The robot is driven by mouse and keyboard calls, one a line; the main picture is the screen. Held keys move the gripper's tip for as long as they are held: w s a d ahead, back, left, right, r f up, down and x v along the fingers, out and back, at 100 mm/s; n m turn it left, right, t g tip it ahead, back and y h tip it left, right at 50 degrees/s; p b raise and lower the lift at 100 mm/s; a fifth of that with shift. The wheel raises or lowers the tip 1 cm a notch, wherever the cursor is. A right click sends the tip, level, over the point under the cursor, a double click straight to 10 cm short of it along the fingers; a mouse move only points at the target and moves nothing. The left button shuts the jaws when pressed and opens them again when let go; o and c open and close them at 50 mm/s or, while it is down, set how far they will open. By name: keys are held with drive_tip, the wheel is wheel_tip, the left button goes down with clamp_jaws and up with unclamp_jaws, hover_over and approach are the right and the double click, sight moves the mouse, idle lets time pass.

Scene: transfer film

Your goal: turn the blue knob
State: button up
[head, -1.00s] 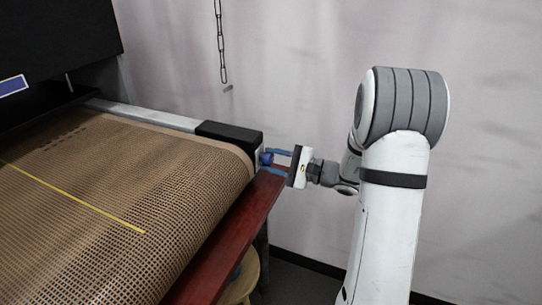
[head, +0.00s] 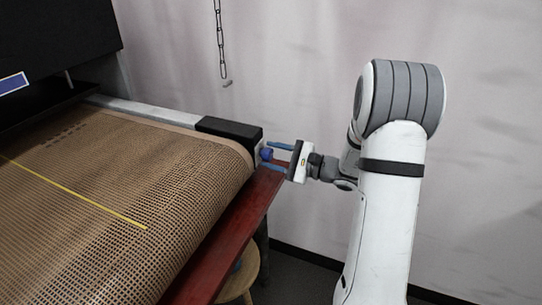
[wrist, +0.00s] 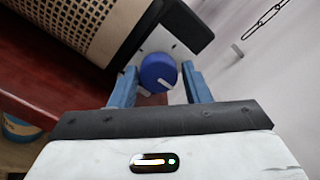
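The blue knob (wrist: 158,72) sits on a pale end plate at the end of the conveyor frame. It also shows small in the head view (head: 266,154), left of my gripper. My gripper (wrist: 157,84) has two blue fingers, spread apart, one on each side of the knob in the wrist view. In the head view my gripper (head: 275,153) reaches left toward the knob from the right. The fingers look open, with gaps to the knob, and they do not grip it. A pale mark shows on the knob's lower part.
A mesh conveyor belt (head: 110,190) fills the left, with a dark red board (head: 235,235) along its edge. A black block (head: 229,131) covers the frame end above the knob. A chain (head: 221,40) hangs on the wall. A stool (head: 243,278) stands below.

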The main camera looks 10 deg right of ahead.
drive_tip(key=shift+o, duration=1.3)
drive_tip(key=shift+a, duration=0.1)
drive_tip(key=v, duration=0.8)
drive_tip(key=shift+p, duration=0.3)
